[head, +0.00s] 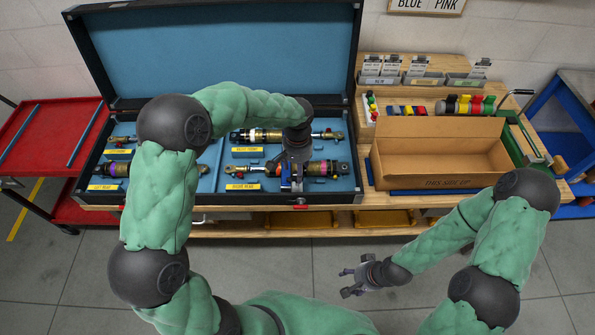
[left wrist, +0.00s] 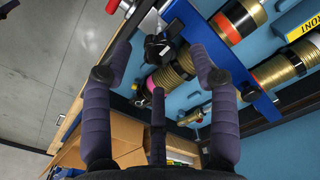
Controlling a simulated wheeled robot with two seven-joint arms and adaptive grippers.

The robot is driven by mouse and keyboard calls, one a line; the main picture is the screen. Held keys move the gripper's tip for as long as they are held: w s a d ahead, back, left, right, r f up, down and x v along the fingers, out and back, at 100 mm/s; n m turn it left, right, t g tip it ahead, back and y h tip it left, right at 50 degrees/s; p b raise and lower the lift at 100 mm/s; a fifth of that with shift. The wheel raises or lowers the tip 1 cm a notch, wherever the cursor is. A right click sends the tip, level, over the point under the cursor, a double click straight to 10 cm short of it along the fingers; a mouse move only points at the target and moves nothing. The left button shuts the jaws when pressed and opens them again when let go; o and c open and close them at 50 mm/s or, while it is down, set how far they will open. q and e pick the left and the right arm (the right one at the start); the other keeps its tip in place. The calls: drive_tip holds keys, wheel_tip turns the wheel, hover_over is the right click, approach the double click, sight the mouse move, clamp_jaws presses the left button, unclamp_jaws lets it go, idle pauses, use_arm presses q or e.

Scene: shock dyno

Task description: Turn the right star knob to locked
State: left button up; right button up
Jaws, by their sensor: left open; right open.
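My left gripper (head: 291,184) reaches down over the right part of the open black case (head: 215,203), above the shock with a yellow label at the front right. In the left wrist view its fingers (left wrist: 161,68) are spread and empty. A dark knob-like part (left wrist: 159,47) shows between and just beyond the fingertips, beside a blue clamp bar (left wrist: 223,62) lying across the shock. I cannot tell whether the fingers touch it, nor read its locked mark. In the head view the gripper hides the knob. My right gripper (head: 357,276) is open and empty over the floor.
An open cardboard box (head: 440,183) stands on the wooden bench right of the case. Several other shocks with yellow labels lie in the case's blue foam. A red cart (head: 45,125) is at the left. The floor before the bench is clear.

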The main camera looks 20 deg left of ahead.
use_arm(q)
wheel_tip(320, 180, up, 9)
drive_tip(key=shift+r, duration=0.15)
idle(0.7)
